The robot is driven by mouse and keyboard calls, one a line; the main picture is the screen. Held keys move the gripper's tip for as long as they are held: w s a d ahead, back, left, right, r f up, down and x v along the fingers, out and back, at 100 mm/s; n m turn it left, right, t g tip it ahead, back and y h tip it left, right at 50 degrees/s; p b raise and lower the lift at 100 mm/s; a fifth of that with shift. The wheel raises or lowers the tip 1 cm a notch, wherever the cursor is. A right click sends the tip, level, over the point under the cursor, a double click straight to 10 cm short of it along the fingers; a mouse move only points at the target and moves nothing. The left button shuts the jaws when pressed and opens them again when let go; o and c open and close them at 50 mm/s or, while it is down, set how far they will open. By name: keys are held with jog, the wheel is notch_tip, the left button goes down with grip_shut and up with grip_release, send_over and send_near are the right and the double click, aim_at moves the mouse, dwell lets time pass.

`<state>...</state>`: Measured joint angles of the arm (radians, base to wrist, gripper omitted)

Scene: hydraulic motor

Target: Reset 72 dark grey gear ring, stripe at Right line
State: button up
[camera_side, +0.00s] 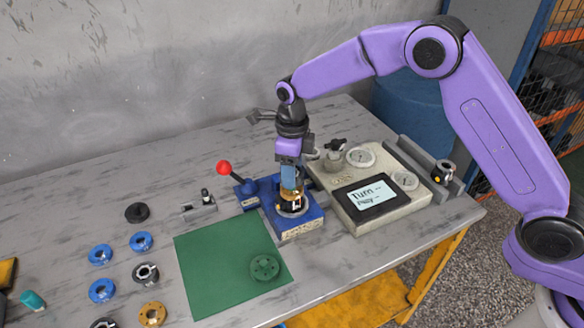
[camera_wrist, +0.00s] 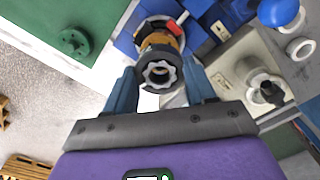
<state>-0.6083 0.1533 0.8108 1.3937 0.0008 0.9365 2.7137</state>
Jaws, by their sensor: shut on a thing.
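In the wrist view, the dark grey gear ring (camera_wrist: 158,74) with a toothed inner opening sits between the fingers of my gripper (camera_wrist: 160,82). My gripper is shut on it. Just beyond it is a brass-coloured part (camera_wrist: 168,42) in the blue fixture (camera_wrist: 203,35), with a red mark (camera_wrist: 174,27) beside it. In the side view, my gripper (camera_side: 291,183) points straight down over the blue fixture (camera_side: 308,222). Brass colour shows at the fingertips, and the ring is mostly hidden there. I cannot tell whether the ring touches the parts below, nor where its stripe points.
A red-knobbed lever (camera_side: 223,168) stands left of the fixture. A beige console (camera_side: 352,195) with gauges and a screen is close on its right. A green mat (camera_side: 225,265) carries a green disc (camera_side: 265,267). Several loose rings lie at the left.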

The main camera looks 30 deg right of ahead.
jog(key=shift+f, duration=0.15)
jog(key=shift+f, duration=0.6)
jog(key=shift+f, duration=0.4)
dwell(0.6)
jog(key=o, duration=1.7)
jog(key=shift+r, duration=3.45)
